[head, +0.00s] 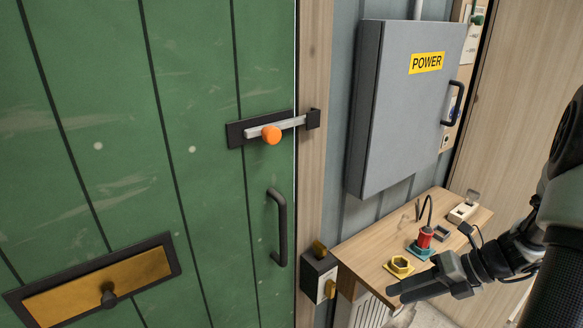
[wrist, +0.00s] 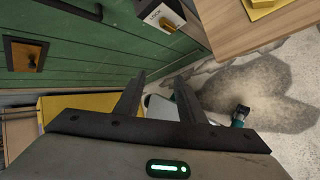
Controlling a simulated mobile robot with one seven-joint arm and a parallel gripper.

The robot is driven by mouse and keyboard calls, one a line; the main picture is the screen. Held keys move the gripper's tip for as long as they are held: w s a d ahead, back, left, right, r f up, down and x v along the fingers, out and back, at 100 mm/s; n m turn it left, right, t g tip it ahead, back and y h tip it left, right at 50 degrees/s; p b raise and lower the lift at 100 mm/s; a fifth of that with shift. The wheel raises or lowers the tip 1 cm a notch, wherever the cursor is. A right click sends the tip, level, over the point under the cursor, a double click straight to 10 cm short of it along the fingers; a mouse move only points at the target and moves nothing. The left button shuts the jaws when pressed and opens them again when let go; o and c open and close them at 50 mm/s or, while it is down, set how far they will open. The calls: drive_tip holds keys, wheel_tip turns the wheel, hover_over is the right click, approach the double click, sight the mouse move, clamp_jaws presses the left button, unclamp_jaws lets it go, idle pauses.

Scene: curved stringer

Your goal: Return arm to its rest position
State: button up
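My arm comes in from the right edge of the head view. My gripper (head: 400,291) is beside the front edge of the wooden shelf (head: 357,258), with its fingers pointing left. In the wrist view the two dark fingers of my gripper (wrist: 159,88) stand apart with nothing held between them. Floor and a pale grey object show beyond them. From the head view I cannot tell the exact gap between the fingers and the shelf edge.
A yellow hexagonal piece (head: 399,266), a red cylinder (head: 425,238) and a white switch (head: 462,212) are on the shelf. A grey POWER box (head: 405,110) hangs above. The green door (head: 110,170) has an orange-knobbed bolt (head: 271,135) and a black handle (head: 279,228). Stained floor (wrist: 265,95) is open below.

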drive_tip(key=w+a+r+n+t+h, duration=0.1)
drive_tip(key=a+r+n+t+h, duration=0.15)
drive_tip(key=r+n, duration=1.05)
drive_tip(key=a+r+n+t+h, duration=0.1)
drive_tip(key=r+n+h, duration=0.5)
drive_tip(key=r, duration=1.1)
drive_tip(key=s+a+r+n+t+y, duration=0.1)
drive_tip(key=s+a+r+n+y, duration=0.2)
drive_tip(key=n, duration=0.5)
drive_tip(key=s+a+f+n+g+h+b, duration=0.1)
drive_tip(key=s+a+f+n+h, duration=0.15)
drive_tip(key=s+f+n, duration=0.3)
drive_tip(key=s+a+f+n+g+h, duration=0.1)
drive_tip(key=s+a+f+n, duration=0.3)
drive_tip(key=s+f, duration=0.25)
wheel_tip(320, 180, up, 12)
drive_tip(key=p, duration=1.2)
drive_tip(key=shift+w+r+p, duration=0.15)
drive_tip(key=shift+w+p, duration=0.15)
drive_tip(key=shift+w, duration=0.15)
